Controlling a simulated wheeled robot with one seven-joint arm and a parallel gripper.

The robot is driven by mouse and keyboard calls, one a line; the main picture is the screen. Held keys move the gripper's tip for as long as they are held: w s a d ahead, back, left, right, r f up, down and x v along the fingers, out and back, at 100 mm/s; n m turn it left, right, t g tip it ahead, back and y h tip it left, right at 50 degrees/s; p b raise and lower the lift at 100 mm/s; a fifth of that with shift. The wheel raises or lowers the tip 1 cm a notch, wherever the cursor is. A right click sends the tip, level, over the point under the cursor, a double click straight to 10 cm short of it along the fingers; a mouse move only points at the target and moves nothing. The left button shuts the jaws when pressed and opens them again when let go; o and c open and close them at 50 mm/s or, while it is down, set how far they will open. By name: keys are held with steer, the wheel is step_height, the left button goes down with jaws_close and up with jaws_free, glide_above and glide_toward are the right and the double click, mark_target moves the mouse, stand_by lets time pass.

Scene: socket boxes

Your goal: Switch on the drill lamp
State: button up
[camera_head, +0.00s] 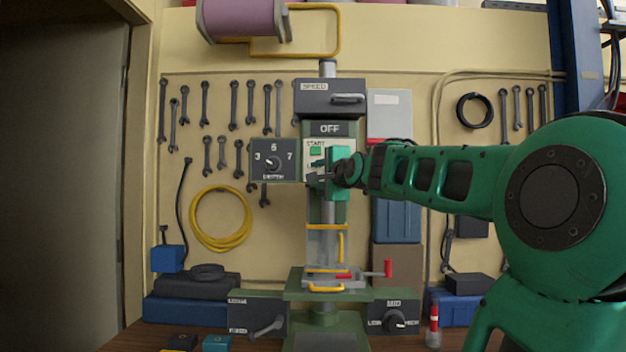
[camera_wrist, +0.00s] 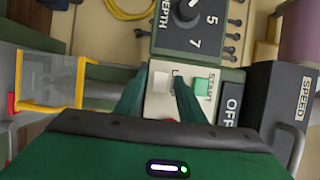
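The drill press stands in the middle of the head view. Its pale control panel (camera_head: 313,160) has a green START button (camera_wrist: 201,86), and an "OFF" sign (camera_head: 330,129) is above it. A small light switch (camera_wrist: 161,79) beside a label starting with "L" shows in the wrist view; the rest of the label is hidden by a finger. My gripper (camera_wrist: 165,76) is at the panel, its fingertips apart, one on each side of the switch. Whether they touch it I cannot tell. In the head view my gripper (camera_head: 319,180) covers the panel's lower part.
The depth dial box (camera_head: 274,160) is just left of the panel, and the SPEED box (camera_head: 330,98) with a handle is above. Below are a yellow-framed guard (camera_head: 326,243), the drill table (camera_head: 320,293) and a red-handled vise part (camera_head: 388,268). Wrenches hang on the wall behind.

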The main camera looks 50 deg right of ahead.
jaws_close()
steer(key=shift+w+a+f+m+g+h, duration=0.1)
steer(key=shift+w+a+m+g+h, duration=0.1)
steer(key=shift+m+g+h, duration=0.65)
steer(key=shift+w+a+f+m+g+h, duration=0.15)
steer(key=shift+m+g+h, duration=0.45)
steer(key=shift+h, duration=0.4)
steer(key=shift+w+a+r+m+g+h, duration=0.1)
steer(key=shift+w+m+g+h, duration=0.1)
steer(key=shift+m+g+h, duration=0.65)
jaws_free()
